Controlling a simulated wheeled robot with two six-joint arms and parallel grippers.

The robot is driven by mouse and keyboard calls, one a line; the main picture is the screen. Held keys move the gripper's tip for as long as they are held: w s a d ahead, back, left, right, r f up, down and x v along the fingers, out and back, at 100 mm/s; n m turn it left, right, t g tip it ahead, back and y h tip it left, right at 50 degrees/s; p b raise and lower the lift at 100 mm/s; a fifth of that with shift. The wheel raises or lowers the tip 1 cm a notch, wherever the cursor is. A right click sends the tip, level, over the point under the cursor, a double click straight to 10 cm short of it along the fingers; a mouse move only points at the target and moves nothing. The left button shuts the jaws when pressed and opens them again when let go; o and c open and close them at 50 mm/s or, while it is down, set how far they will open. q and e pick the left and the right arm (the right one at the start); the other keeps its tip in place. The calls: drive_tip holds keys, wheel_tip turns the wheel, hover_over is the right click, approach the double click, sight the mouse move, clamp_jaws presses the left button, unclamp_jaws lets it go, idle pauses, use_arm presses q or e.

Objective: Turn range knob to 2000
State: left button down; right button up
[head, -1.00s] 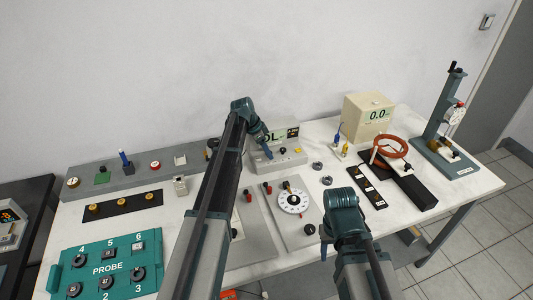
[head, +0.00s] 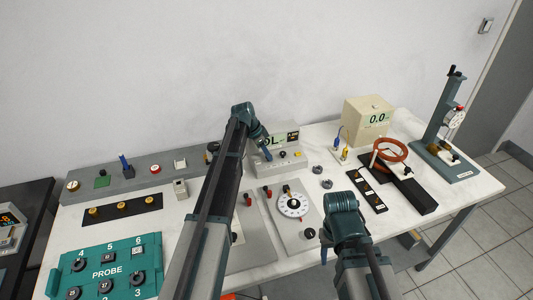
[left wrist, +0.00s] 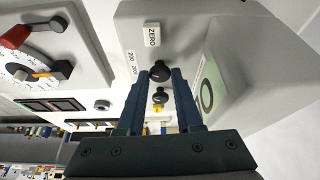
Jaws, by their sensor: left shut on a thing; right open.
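The grey meter (head: 290,162) stands at the back of the table, its display showing "OL" partly behind my left arm. In the left wrist view its black range knob (left wrist: 160,72) sits between the fingertips of my left gripper (left wrist: 161,76), beside small "200" and "2000" labels (left wrist: 133,65). My left gripper, also in the head view (head: 266,152), is shut on this knob. The knob's exact pointer direction is unclear. A second black knob (left wrist: 160,96) shows between the fingers. My right gripper (head: 324,252) is open over the table's front edge, mostly hidden by its wrist.
A white dial plate (head: 293,204) lies in front of the meter. A teal PROBE panel (head: 109,264) is at the front left.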

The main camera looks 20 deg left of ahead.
use_arm(q)
drive_tip(key=n, duration=0.2)
drive_tip(key=n+t+y, duration=0.1)
drive_tip(key=n, duration=0.2)
drive_tip(key=shift+s+d+y, duration=0.2)
drive_tip(key=shift+y, duration=0.1)
drive_tip(key=n+y, duration=0.1)
drive_tip(key=n, duration=0.2)
drive_tip(key=n+y, duration=0.1)
drive_tip(key=n, duration=0.1)
drive_tip(key=shift+d+n+t, duration=0.2)
drive_tip(key=shift+n+t, duration=0.1)
drive_tip(key=shift+n, duration=0.4)
drive_tip(key=c, duration=0.6)
unclamp_jaws()
drive_tip(key=p+v, duration=0.8)
drive_tip(key=v, duration=0.1)
drive_tip(key=p+v, duration=0.4)
drive_tip(key=shift+s+d+r+p, duration=0.15)
drive_tip(key=shift+d+r+p, duration=0.15)
drive_tip(key=shift+p, duration=0.1)
